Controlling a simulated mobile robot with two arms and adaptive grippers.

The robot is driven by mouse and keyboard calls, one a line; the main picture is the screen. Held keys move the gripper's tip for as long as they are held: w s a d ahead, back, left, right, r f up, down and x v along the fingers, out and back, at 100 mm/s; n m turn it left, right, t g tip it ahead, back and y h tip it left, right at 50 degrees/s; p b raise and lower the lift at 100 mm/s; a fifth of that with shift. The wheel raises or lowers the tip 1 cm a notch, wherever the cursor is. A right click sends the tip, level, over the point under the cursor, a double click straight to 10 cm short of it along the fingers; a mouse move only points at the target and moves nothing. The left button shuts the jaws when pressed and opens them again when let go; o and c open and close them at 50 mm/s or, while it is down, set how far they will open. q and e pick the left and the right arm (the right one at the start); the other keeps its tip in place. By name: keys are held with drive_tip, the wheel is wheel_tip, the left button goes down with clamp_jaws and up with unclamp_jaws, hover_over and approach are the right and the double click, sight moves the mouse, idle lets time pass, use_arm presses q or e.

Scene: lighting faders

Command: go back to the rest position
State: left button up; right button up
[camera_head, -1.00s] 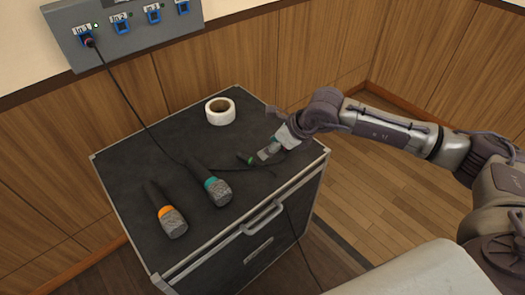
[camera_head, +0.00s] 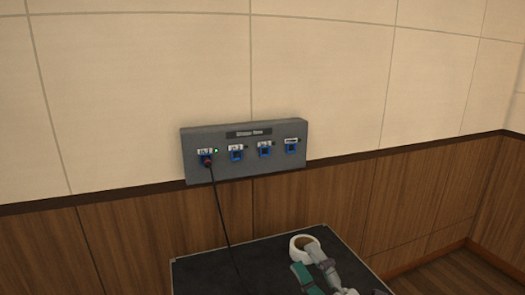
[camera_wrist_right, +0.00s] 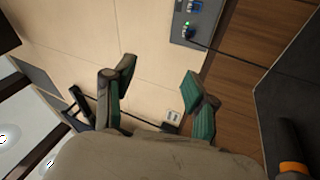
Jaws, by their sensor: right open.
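My right gripper (camera_head: 315,275) shows at the bottom edge of the head view, in front of the black case top. Its fingers have green pads. In the right wrist view its fingers (camera_wrist_right: 160,80) are spread apart with nothing between them. My left gripper is in neither view.
A grey wall panel (camera_head: 245,150) has several blue sockets; a black cable (camera_head: 222,215) hangs from the leftmost. An orange-banded microphone (camera_wrist_right: 293,167) shows partly in the wrist view.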

drive_tip(key=s+d+f+m+g+h, duration=0.3)
drive_tip(key=d+f+m+h, duration=0.35)
drive_tip(key=f+m, duration=0.25)
drive_tip(key=s+d+f+m+g+h, duration=0.3)
drive_tip(key=d+f+m+h, duration=0.35)
drive_tip(key=f+m, duration=0.3)
drive_tip(key=s+a+f+m+g+y, duration=0.1)
drive_tip(key=s+f+g, duration=0.45)
drive_tip(key=s, duration=0.35)
drive_tip(key=s+f+m+g+y, duration=0.1)
drive_tip(key=s+f+m+g, duration=0.1)
drive_tip(key=s+f+g, duration=0.5)
drive_tip(key=s+f+t+p, duration=0.2)
drive_tip(key=s+f+p, duration=0.1)
drive_tip(key=f, duration=2)
drive_tip(key=s+d+f+n+g+p, duration=0.1)
drive_tip(key=s+d+f, duration=0.2)
drive_tip(key=s+f, duration=1)
drive_tip(key=s, duration=0.3)
drive_tip(key=shift+s+f, duration=0.25)
